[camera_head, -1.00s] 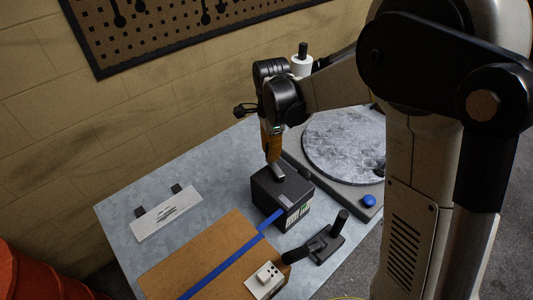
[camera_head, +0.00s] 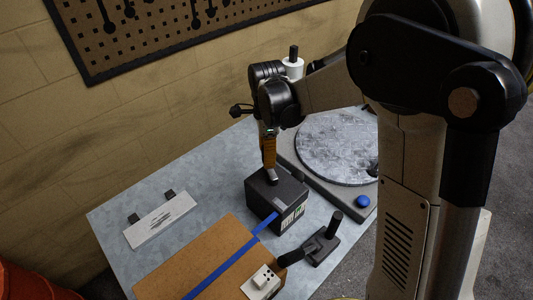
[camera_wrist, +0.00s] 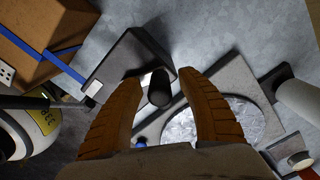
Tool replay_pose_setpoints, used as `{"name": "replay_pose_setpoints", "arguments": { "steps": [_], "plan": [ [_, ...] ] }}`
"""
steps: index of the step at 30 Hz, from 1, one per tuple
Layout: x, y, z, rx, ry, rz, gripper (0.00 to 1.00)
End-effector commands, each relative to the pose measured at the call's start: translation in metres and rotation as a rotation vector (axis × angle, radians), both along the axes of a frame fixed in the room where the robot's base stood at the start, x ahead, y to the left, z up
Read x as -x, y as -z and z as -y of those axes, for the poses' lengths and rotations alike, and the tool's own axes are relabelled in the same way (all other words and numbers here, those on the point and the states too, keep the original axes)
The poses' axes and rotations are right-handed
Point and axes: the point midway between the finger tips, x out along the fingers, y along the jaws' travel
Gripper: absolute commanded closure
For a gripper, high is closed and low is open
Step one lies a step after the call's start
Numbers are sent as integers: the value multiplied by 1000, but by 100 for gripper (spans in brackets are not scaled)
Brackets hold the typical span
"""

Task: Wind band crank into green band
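A dark box (camera_head: 262,200) stands on the bench below my gripper (camera_head: 270,170), with a white label carrying a green patch (camera_head: 300,211) on its side. In the wrist view the dark box (camera_wrist: 122,62) shows at the upper left. A black upright knob (camera_wrist: 160,88), which looks like the crank's handle, stands between the orange fingertips of my gripper (camera_wrist: 160,82). Gaps show on both sides of the knob, so the gripper looks open around it. A pale metal piece (camera_head: 272,178) shows under the fingers. The crank's arm is mostly hidden, and no pointer on the label can be made out.
A blue strap (camera_head: 225,265) runs from the dark box over a cardboard box (camera_head: 190,268). A black lever tool (camera_head: 322,243) stands to the right. Behind is a round turntable plate (camera_head: 338,148) with a blue knob (camera_head: 363,202). A white plate (camera_head: 160,222) lies left on clear bench.

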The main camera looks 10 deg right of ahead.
Motion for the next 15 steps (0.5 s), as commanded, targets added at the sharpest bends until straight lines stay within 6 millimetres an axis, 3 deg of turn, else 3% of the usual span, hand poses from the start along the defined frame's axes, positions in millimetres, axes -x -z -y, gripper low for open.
{"name": "replay_pose_setpoints", "arguments": {
  "steps": [10,15],
  "plan": [
    [0,-4,-1,-1,-1,0,54],
    [0,-31,0,-1,-1,0,54]
  ]
}}
